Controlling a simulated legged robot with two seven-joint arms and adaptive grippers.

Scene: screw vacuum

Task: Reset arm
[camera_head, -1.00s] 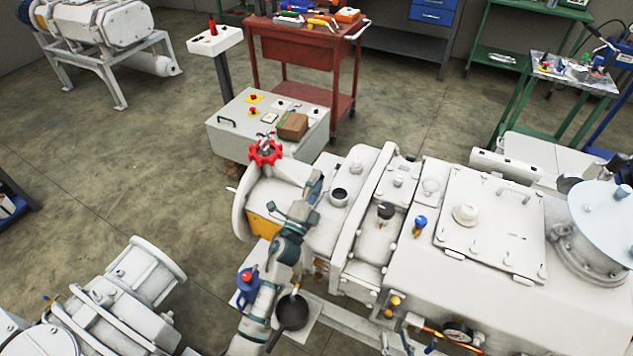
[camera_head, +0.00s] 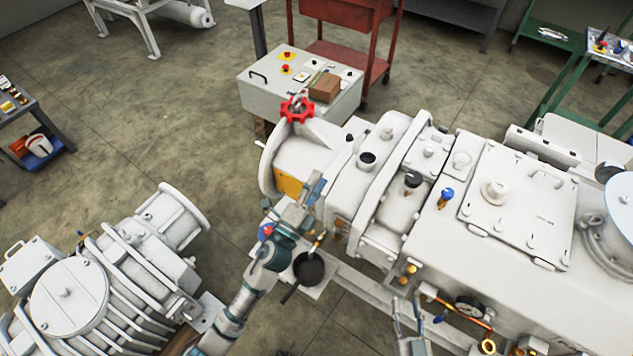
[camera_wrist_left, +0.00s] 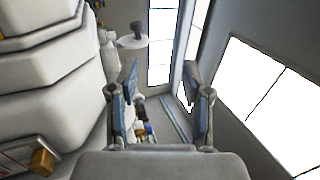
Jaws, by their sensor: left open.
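My left gripper (camera_head: 313,187) is in front of the left end of the white vacuum machine (camera_head: 460,250), below the red handwheel (camera_head: 297,109) in the picture and apart from it. In the left wrist view its two fingers (camera_wrist_left: 160,85) stand wide apart with nothing between them. My right gripper (camera_head: 408,312) is at the bottom of the head view, beside the machine's lower front edge. Its fingers look spread, and nothing shows between them.
Another white pump (camera_head: 110,275) fills the lower left. Open floor lies between the pump and control box.

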